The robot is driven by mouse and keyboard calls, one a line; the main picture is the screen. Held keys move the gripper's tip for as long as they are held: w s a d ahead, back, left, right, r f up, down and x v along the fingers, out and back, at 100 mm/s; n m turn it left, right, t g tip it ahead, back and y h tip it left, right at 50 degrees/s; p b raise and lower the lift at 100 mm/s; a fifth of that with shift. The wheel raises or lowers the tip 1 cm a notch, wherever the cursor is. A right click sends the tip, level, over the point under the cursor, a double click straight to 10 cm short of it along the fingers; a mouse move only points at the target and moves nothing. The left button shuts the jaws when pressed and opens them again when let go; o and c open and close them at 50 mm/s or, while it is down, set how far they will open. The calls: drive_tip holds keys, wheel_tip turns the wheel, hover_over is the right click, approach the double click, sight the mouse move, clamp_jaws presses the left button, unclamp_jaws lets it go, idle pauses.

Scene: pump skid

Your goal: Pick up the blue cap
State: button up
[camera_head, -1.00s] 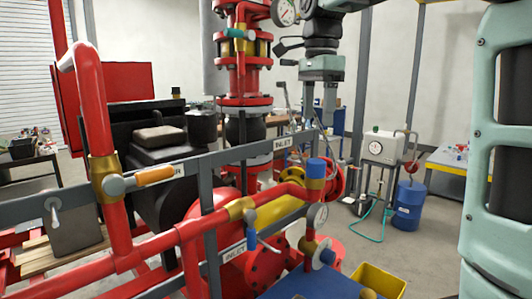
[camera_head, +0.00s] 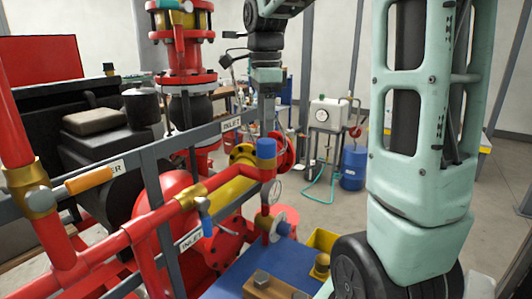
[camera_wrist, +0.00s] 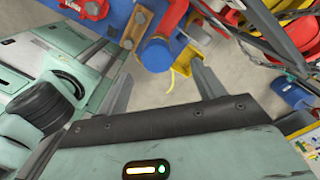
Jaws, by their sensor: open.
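The blue cap (camera_head: 266,149) sits upright on top of a red vertical pipe stub on the skid. My gripper (camera_head: 266,112) hangs above it with its fingers pointing down, and a small gap seems to remain between fingertips and cap. In the wrist view the blue cap (camera_wrist: 156,55) appears between and just beyond the two spread fingers of my gripper (camera_wrist: 160,76). The jaws are open and empty.
A grey rail (camera_head: 160,150) with inlet labels runs close to the left of the cap. A pressure gauge (camera_head: 274,191) and a red valve with a blue-tipped handle are below. A blue drum (camera_head: 353,168) stands behind.

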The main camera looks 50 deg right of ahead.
sight(266, 141)
drive_tip(key=shift+s+a+f+p, duration=0.15)
drive_tip(key=shift+f+p, duration=0.4)
drive_tip(key=shift+f, duration=0.85)
drive_tip(key=shift+s+d+f+p, duration=0.1)
drive_tip(key=shift+f+p, duration=0.4)
drive_tip(key=shift+f, duration=0.9)
drive_tip(key=c, duration=1.2)
